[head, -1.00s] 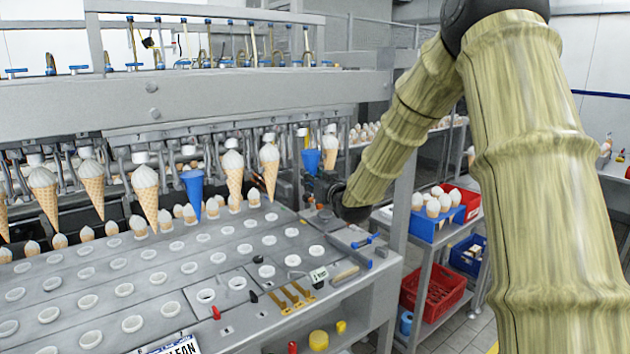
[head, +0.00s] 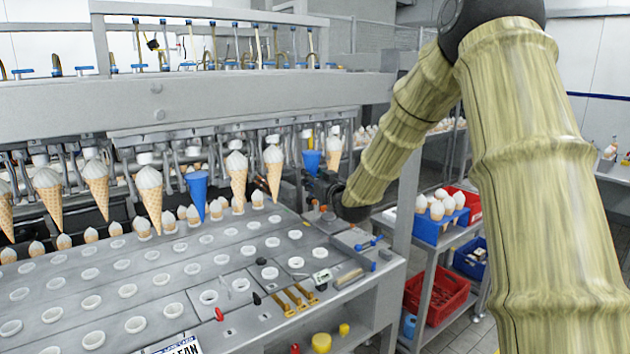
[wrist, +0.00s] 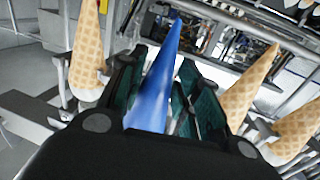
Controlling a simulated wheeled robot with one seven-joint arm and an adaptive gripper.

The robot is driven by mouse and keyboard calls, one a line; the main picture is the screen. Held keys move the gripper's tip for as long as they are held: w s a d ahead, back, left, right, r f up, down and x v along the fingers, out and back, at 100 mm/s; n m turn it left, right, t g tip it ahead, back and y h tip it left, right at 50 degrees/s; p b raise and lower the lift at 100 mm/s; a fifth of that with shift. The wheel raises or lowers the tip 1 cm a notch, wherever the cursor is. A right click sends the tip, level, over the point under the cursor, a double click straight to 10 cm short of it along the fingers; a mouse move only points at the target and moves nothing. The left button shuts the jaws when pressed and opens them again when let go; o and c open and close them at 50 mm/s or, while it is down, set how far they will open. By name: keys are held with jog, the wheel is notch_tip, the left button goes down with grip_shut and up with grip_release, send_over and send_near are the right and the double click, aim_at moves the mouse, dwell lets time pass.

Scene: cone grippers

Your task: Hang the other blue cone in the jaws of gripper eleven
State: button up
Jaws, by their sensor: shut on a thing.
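A blue cone (head: 311,160) is at my gripper (head: 306,182), by the right end of the row of machine grippers. In the wrist view the blue cone (wrist: 158,85) lies between the dark green finger pads of my gripper (wrist: 168,98), which is shut on it. Its lower part is hidden behind my gripper in the head view. Another blue cone (head: 197,194) hangs tip down farther left in the row. I cannot read which machine gripper is eleven, nor tell whether the held cone touches any machine jaws (head: 312,133).
Waffle cones with white tops hang on both sides, one close left (head: 273,170) and one right (head: 333,152). Waffle cones also flank my fingers in the wrist view (wrist: 250,88). The slotted metal deck (head: 150,262) lies below. A machine post (head: 408,165) stands beside my arm.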

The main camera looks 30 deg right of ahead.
jog(key=shift+w+a, duration=0.1)
jog(key=shift+w, duration=1.6)
jog(key=shift+f+b, duration=0.6)
jog(key=shift+b, duration=0.35)
dwell(1.3)
jog(key=o, duration=1)
jog(key=o, duration=0.3)
jog(key=shift+o, duration=0.2)
jog(key=shift+s, duration=0.15)
jog(key=s, duration=0.8)
jog(key=shift+s+d+b, duration=0.3)
jog(key=shift+s+d, duration=0.05)
